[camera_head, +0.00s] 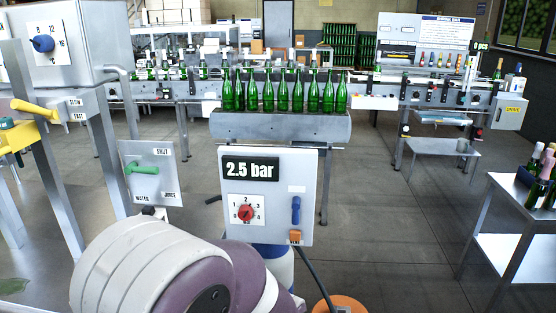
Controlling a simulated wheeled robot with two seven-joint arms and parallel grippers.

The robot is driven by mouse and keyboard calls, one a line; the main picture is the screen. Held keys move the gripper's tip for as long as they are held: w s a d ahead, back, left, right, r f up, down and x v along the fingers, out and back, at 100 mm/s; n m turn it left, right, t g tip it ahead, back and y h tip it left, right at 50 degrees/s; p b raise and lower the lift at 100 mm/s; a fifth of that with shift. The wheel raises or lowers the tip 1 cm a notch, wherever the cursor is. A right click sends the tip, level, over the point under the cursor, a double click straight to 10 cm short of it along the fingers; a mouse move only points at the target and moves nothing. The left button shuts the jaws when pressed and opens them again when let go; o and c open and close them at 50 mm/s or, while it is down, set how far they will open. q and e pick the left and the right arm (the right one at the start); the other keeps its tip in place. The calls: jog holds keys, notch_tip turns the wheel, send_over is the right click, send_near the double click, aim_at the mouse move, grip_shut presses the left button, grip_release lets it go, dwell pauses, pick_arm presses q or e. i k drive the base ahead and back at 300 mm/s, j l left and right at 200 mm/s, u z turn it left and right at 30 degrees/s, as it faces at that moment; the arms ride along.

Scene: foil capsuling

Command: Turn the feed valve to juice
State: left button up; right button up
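The feed valve panel (165,190) is a grey plate at left centre, labelled SHUT at the top, WATER at lower left and JUICE at lower right. Its green handle (150,168) lies roughly level across the plate, with a thicker knob at the left end. I cannot tell for sure which label it points to. A large white and purple link of my own arm fills the bottom centre, just below the valve panel. Neither gripper shows in this view.
Right of the valve stands a panel (305,175) with a 2.5 bar display, red dial and blue lever. Behind it, green bottles (284,92) stand on a conveyor. A yellow lever (35,110) is at left. A side table (520,192) with bottles stands right; floor between is clear.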

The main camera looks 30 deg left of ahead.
aim_at(133, 167)
jog(key=u, duration=1.25)
